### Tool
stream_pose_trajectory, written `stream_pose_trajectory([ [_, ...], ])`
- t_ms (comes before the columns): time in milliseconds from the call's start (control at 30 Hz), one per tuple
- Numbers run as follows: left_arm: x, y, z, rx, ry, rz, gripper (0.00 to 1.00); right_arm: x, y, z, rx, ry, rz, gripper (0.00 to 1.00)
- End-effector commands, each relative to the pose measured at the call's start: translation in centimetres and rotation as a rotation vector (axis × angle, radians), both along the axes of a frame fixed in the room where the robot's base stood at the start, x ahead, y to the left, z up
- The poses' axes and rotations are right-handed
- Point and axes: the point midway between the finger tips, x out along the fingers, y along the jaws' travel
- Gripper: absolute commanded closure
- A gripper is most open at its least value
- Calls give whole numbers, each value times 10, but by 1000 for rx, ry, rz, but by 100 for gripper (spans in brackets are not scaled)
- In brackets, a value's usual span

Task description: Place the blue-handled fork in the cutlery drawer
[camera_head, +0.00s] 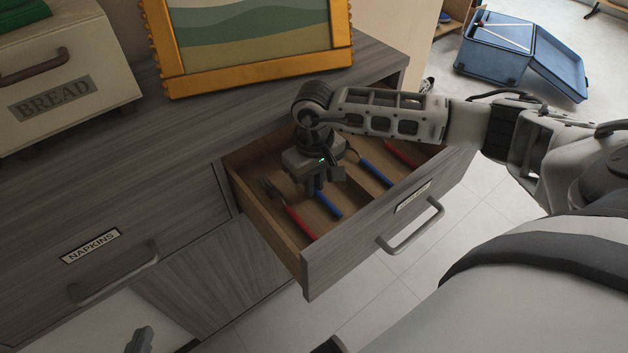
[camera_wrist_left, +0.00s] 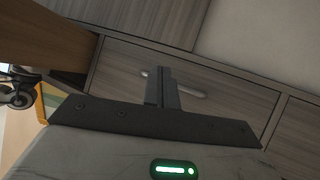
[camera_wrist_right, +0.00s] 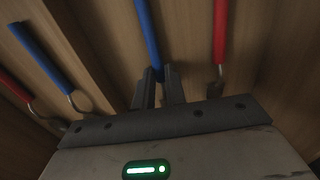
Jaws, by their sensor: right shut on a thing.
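The cutlery drawer (camera_head: 325,270) is pulled open in the head view. My right gripper (camera_head: 318,190) reaches down into it. It is shut on a piece with a blue handle (camera_head: 328,206), which lies low in the drawer. In the right wrist view the blue handle (camera_wrist_right: 148,35) runs up from between the fingertips (camera_wrist_right: 158,78); its head is hidden by the gripper, so I cannot see the tines. My left gripper (camera_head: 140,340) is at the bottom edge of the head view, away from the drawer. Its fingers are together and empty in the left wrist view (camera_wrist_left: 162,80).
A red-handled fork (camera_head: 298,222) lies left of the held piece. Another blue-handled piece (camera_head: 376,172) and a red-handled one (camera_head: 402,153) lie to the right, past dividers. A bread box (camera_head: 70,85) and gold picture frame (camera_head: 255,78) stand on the counter. The napkins drawer (camera_head: 110,225) is shut.

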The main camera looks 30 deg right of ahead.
Motion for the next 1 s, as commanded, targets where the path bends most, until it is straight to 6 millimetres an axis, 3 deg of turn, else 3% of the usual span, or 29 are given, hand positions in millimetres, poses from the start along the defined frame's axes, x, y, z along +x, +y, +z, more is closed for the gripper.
stream_pose_trajectory([
  [33,1,0,0,0,1,-1,100,0,0,0,0,-1,0,79],
  [100,1,0,0,-1,0,-1,100,0,0,0,0,0,0,66],
  [500,1,1,7,4,-9,2,100,1,0,8,0,-3,0,66],
  [1000,-2,8,26,12,-43,18,100,1,0,107,0,-5,0,66],
])
